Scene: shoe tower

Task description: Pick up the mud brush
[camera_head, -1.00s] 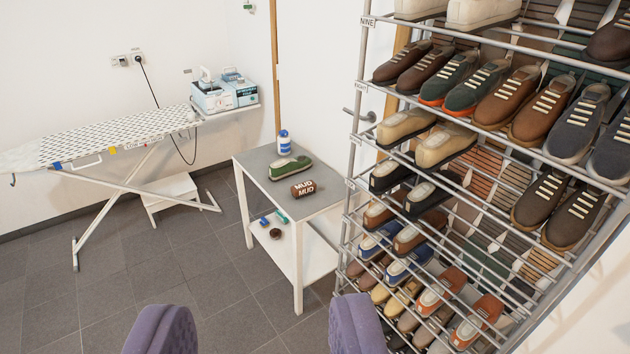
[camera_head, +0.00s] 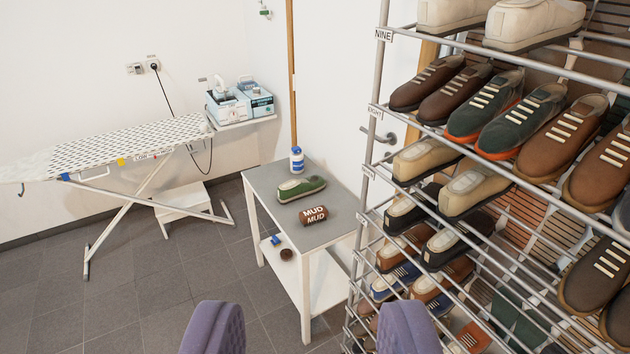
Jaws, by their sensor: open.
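The mud brush (camera_head: 313,215) is a brown block marked MUD, lying on the grey top of a small white side table (camera_head: 340,197). A green shoe (camera_head: 301,188) lies just behind it, and a white bottle with a blue cap (camera_head: 296,160) stands at the table's back edge. My gripper (camera_head: 312,335) shows as two purple pads at the bottom of the view, apart and with nothing between them. It is well short of the table and the brush.
A tall metal shoe rack (camera_head: 362,200) full of shoes stands close on the right. An ironing board (camera_head: 120,145) is at the left. Small items, including a dark round one (camera_head: 287,254), lie on the table's lower shelf. Tiled floor (camera_head: 150,300) is clear in front.

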